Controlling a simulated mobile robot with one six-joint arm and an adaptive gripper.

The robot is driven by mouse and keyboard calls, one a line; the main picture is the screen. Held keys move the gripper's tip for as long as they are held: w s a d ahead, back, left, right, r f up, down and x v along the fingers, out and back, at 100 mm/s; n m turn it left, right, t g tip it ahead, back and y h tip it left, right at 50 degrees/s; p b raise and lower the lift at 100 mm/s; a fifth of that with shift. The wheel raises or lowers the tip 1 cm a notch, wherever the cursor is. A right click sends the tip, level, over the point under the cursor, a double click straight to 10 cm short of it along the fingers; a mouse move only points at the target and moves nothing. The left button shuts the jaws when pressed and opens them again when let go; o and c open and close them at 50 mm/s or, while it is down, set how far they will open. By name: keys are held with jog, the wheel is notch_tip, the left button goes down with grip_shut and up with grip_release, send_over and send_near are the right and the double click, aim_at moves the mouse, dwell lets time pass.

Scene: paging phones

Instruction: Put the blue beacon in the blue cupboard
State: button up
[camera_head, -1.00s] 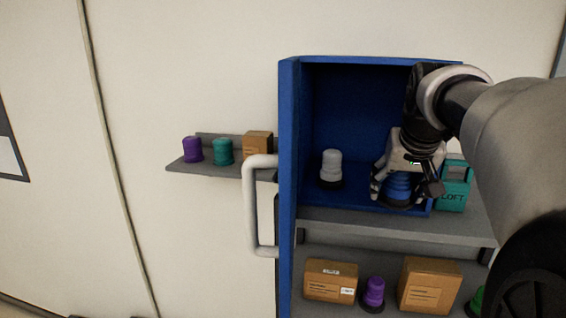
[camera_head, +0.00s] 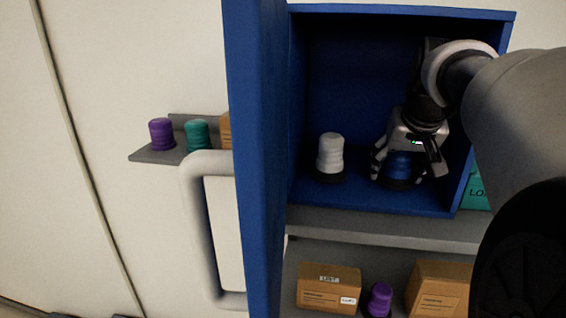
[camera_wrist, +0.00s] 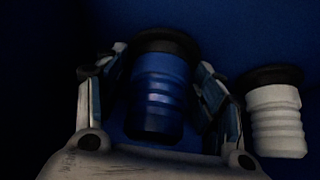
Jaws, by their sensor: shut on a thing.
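The blue beacon (camera_head: 398,167) has a dark base and stands upright inside the blue cupboard (camera_head: 380,206), near its right wall. My gripper (camera_head: 408,165) reaches into the cupboard from above and is shut on the beacon, one finger on each side. In the wrist view the blue beacon (camera_wrist: 160,95) lies between the two fingers (camera_wrist: 165,90). The head view does not clearly show whether the beacon's base touches the cupboard floor. The cupboard's door stands open on the left, with a large white handle (camera_head: 198,230).
A white beacon (camera_head: 330,155) stands in the cupboard left of my gripper. A teal box (camera_head: 481,192) stands outside, right of the cupboard. Below are cardboard boxes (camera_head: 328,290) and a purple beacon (camera_head: 379,299). A left shelf (camera_head: 155,156) holds purple and teal beacons.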

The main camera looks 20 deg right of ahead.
jog(key=shift+s+r, duration=0.15)
jog(key=o, duration=1.4)
jog(key=shift+o, duration=0.2)
jog(key=shift+r, duration=0.1)
jog(key=p+v, duration=0.1)
jog(key=v, duration=1)
jog(key=shift+s+a+r, duration=0.15)
jog(key=shift+s+r, duration=0.05)
jog(key=shift+r, duration=0.1)
